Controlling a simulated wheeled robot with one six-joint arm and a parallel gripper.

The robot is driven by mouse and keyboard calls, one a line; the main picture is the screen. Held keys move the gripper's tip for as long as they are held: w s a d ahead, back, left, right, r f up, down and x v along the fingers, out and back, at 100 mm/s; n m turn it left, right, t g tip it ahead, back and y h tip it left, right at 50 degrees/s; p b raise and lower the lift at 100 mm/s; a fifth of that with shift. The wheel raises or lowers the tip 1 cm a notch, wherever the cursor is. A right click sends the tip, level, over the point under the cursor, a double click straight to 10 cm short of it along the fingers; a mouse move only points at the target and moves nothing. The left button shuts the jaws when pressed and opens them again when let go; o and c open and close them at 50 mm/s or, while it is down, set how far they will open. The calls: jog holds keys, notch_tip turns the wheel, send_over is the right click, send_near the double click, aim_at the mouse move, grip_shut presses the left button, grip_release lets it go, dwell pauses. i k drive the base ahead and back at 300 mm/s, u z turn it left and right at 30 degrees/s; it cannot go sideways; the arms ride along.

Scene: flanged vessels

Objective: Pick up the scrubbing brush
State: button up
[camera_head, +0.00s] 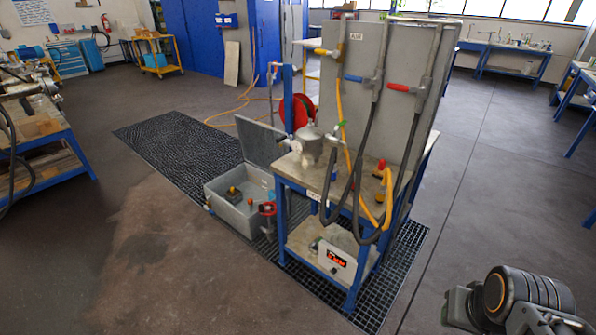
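I cannot make out a scrubbing brush for certain in the head view. Small items lie in an open grey bin (226,213), among them a dark piece with an orange-yellow top (233,192), too small to identify. Part of my arm, a dark ringed cylinder with grey metal parts, shows at the lower right corner. My gripper (492,318) seems to be among these grey parts, cut off by the frame edge. Its fingers cannot be told apart, nor whether it holds anything. It is well to the right of the bin, with the bench between them.
A blue-framed bench (318,190) carries a metal vessel (308,147), hoses and a tall grey panel (372,95). A lower shelf holds a white box (337,261). Black floor grating (175,140) runs underneath. Open floor (140,250) lies left and right. A workbench (45,150) stands left.

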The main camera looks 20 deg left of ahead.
aim_at(378, 173)
jog(key=u, duration=0.6)
jog(key=i, duration=1.65)
